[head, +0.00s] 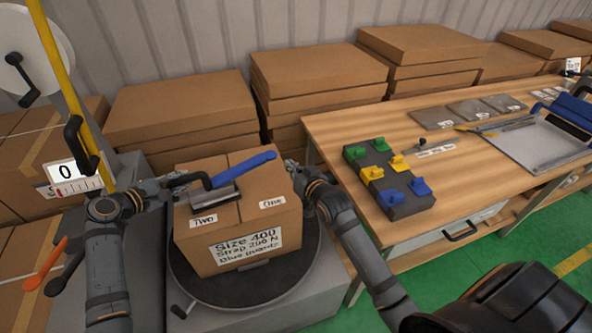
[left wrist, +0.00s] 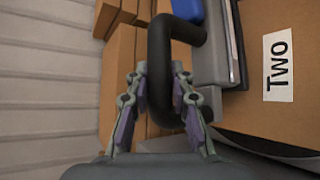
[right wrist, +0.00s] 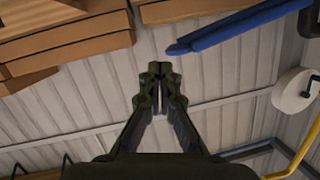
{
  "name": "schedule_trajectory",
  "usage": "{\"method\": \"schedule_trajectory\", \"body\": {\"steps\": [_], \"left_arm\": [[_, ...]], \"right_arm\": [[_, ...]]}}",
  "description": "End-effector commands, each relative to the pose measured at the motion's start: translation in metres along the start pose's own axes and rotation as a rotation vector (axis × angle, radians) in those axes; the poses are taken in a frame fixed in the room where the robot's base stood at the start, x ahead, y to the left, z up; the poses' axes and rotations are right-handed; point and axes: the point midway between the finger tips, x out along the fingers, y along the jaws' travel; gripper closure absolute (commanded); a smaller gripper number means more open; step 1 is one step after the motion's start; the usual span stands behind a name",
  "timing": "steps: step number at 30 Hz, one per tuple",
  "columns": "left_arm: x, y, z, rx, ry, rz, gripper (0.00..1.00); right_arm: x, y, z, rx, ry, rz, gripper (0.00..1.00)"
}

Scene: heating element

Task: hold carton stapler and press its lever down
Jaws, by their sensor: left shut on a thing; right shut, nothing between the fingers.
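The carton stapler (head: 215,197) sits on top of a cardboard carton (head: 255,235), with its grey body near the label "Two". Its blue lever (head: 245,168) slants up to the right over the carton. My left gripper (head: 172,184) is shut on the stapler's black handle (left wrist: 160,75), which shows between the fingers (left wrist: 160,100) in the left wrist view. My right gripper (head: 292,165) is shut and empty, just right of the lever's free end and apart from it. In the right wrist view the fingertips (right wrist: 160,72) are together and the blue lever (right wrist: 235,27) is beyond them.
The carton stands on a dark round turntable (head: 300,262). A wooden workbench (head: 330,125) at the right holds a block with green, yellow and blue clips (head: 390,185). A yellow pole (head: 65,80) rises at the left. Stacked cartons (head: 185,105) stand behind.

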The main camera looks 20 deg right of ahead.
Motion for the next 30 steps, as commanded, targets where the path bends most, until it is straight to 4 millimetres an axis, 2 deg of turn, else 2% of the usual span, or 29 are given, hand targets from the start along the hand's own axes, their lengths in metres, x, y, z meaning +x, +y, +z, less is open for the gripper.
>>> {"method": "schedule_trajectory", "body": {"steps": [3, 9, 29, 30], "left_arm": [[0.000, 0.000, 0.000, 0.002, 0.000, -0.001, 1.00], [0.000, 0.000, 0.000, 0.003, 0.000, -0.001, 1.00], [0.000, 0.001, 0.000, 0.002, 0.000, 0.001, 1.00], [0.000, 0.001, 0.000, 0.002, 0.000, 0.001, 0.74]], "right_arm": [[-0.019, 0.000, -0.001, -0.002, 0.001, -0.001, 1.00], [-0.033, 0.000, -0.002, 0.000, 0.003, -0.001, 1.00], [-0.034, -0.001, -0.003, 0.001, 0.005, -0.002, 1.00], [-0.034, -0.001, -0.003, 0.001, 0.005, -0.002, 1.00]]}}
